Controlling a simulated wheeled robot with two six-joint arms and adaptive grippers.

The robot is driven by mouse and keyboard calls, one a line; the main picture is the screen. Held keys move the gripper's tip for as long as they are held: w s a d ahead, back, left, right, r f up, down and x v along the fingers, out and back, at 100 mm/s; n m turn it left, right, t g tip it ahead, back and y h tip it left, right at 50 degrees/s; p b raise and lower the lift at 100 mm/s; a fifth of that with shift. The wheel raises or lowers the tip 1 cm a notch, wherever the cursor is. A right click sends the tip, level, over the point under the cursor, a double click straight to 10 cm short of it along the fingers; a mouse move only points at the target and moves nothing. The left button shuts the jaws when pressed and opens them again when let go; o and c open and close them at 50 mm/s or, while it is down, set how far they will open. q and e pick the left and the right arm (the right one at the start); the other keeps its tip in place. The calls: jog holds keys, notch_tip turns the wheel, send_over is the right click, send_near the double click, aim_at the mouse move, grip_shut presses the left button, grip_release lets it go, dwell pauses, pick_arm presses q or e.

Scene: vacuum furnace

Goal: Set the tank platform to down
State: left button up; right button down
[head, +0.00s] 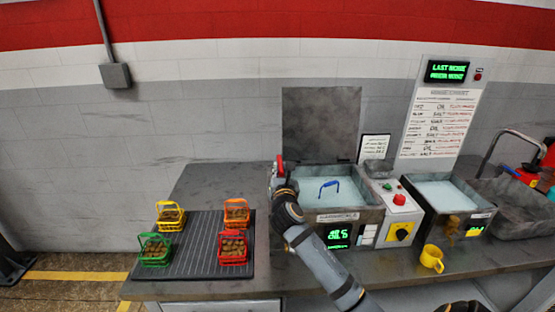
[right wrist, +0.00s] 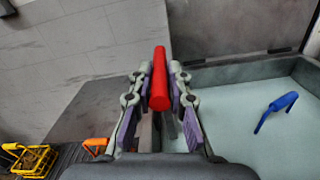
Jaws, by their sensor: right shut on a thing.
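The left tank (head: 370,218) stands on the bench, filled with pale blue liquid; a blue handle (head: 329,187) sticks up from the liquid. The tank platform itself is not clearly visible. A red lever handle (head: 280,163) stands upright at the tank's left side. My right gripper (head: 281,179) is shut on this handle, its arm reaching up from below in front of the tank. In the right wrist view, the red handle (right wrist: 160,82) sits between the two fingers, and the blue handle (right wrist: 277,108) shows at the right. My left gripper is not in view.
Several coloured baskets with brown contents stand on a dark ribbed mat (head: 195,256) at left. A control box (head: 398,205) with red and green buttons is right of the tank. A second tank (head: 440,191) and a yellow mug (head: 431,258) are further right.

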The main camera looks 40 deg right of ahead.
jog(key=shift+f, duration=0.2)
jog(key=c, duration=1.4)
grip_release()
jog(key=shift+c, duration=0.2)
jog(key=shift+o, duration=0.7)
jog(key=shift+s+a, duration=0.15)
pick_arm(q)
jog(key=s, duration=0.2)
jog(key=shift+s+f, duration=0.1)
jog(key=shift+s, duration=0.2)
pick_arm(e)
jog(key=v, duration=1.1)
jog(key=shift+s+a, duration=0.2)
jog(key=shift+s, duration=0.05)
